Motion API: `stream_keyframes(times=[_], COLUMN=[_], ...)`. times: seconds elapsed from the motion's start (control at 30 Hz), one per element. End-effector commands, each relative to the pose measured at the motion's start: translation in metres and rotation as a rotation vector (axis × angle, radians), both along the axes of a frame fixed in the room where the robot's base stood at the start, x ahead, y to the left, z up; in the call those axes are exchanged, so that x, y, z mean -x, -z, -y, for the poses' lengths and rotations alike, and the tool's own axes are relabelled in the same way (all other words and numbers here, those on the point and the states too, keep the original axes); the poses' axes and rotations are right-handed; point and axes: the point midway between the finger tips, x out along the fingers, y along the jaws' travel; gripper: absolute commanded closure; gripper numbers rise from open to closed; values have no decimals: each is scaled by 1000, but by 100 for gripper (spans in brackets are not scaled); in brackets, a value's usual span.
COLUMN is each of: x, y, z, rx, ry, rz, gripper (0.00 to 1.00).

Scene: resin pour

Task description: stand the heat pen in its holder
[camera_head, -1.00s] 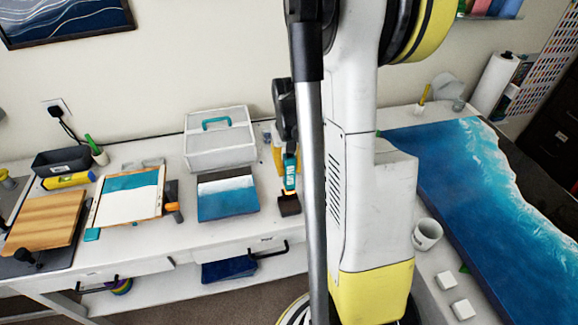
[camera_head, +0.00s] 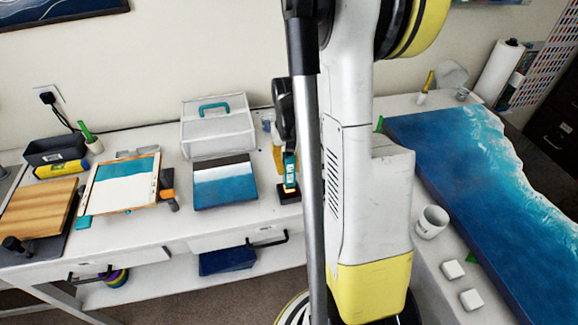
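The heat pen, a slim teal tool with a pale label (camera_head: 290,168), hangs upright below my dark gripper (camera_head: 289,152). My gripper appears shut around its upper part, though my arm's pole and column hide much of that grip. A small black block with an orange patch, which looks like the holder (camera_head: 289,195), sits on the white bench directly under the pen. The pen's lower end overlaps the block in the picture. I cannot tell whether it is in the block or just above it.
A blue-and-white panel (camera_head: 224,188) lies just left of the block. A white case with a teal handle (camera_head: 217,130) stands behind it. A framed panel (camera_head: 120,187) and wooden board (camera_head: 38,208) lie further left. A large blue resin slab (camera_head: 440,160) and mug (camera_head: 432,222) are right.

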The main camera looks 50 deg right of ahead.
Motion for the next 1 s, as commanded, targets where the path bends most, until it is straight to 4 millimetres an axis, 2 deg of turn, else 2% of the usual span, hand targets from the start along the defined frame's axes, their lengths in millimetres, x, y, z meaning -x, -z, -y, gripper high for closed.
stream_keyframes(times=[0.03, 0.07, 0.37, 0.47, 0.57, 0.9, 1.0], x=[0, 0, 0, 0, 0, 0, 0], y=[0, 0, -1, -7, -22, -95, -109], z=[0, 0, 0, 0, 0, 0, 0], rx=[0, 0, 0, 0, 0, 0, 0], ry=[0, 0, 0, 0, 0, 0, 0], rz=[0, 0, 0, 0, 0, 0, 0], gripper=[61, 52, 51, 51, 51, 51, 51])
